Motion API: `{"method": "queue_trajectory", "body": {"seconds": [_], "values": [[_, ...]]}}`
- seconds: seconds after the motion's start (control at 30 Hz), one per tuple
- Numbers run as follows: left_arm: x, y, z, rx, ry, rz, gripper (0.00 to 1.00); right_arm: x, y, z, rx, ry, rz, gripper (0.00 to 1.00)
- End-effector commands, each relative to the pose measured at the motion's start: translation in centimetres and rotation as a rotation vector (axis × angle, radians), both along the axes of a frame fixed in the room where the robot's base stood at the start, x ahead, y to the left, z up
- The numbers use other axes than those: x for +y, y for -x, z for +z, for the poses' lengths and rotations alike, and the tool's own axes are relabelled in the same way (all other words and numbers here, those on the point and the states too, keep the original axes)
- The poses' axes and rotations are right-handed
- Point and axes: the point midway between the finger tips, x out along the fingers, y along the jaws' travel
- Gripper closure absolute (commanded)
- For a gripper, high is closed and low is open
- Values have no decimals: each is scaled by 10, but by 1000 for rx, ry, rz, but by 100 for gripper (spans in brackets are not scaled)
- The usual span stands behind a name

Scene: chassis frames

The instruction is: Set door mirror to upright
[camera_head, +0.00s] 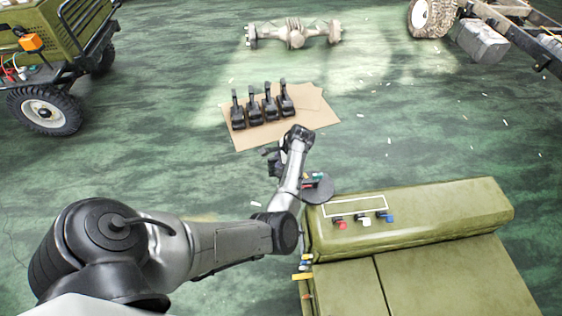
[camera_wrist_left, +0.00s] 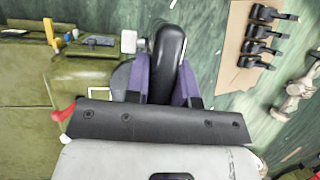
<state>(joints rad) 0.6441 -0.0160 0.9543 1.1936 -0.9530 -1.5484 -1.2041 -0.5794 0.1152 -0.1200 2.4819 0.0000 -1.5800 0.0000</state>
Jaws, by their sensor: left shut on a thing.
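My left gripper (camera_head: 274,160) hangs beyond the corner of the olive body panel, short of the cardboard, and is small and dark in the head view. In the left wrist view, the purple fingers (camera_wrist_left: 164,72) are shut on a long, rounded black thing, apparently the door mirror (camera_wrist_left: 171,42). The mirror stands out past the fingertips; its lower part is hidden by the gripper. I cannot tell from these views whether it is upright or tilted. A dark round disc (camera_head: 318,190) lies beside the panel corner, partly behind my arm. My right gripper is not in view.
Several black parts (camera_head: 255,110) with upright stems stand on a cardboard sheet (camera_head: 318,114). The olive panel (camera_head: 460,205) carries red, white and blue pieces. An axle (camera_head: 296,36) lies at the back, a vehicle (camera_head: 75,35) stands left. Green floor between is mostly clear.

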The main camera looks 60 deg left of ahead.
Motion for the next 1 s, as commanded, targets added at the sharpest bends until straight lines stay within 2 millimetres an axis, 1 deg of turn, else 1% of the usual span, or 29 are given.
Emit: {"method": "queue_trajectory", "body": {"seconds": [0.03, 0.1, 0.3, 0.63, 0.67, 0.87, 1.0], "values": [[6, -2, 3, 9, 22, 0, 100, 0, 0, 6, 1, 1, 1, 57], [12, -4, 3, 18, 46, 1, 100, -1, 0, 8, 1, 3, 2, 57], [25, -9, 2, 18, 50, 1, 100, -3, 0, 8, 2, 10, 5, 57], [27, -10, 2, 16, 47, 5, 100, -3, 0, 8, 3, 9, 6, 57], [27, -10, 2, 16, 47, 5, 71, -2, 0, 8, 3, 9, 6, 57], [26, -10, 2, 17, 49, 4, 52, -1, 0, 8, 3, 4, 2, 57], [26, -10, 2, 19, 51, 3, 51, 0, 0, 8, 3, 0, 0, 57]]}}
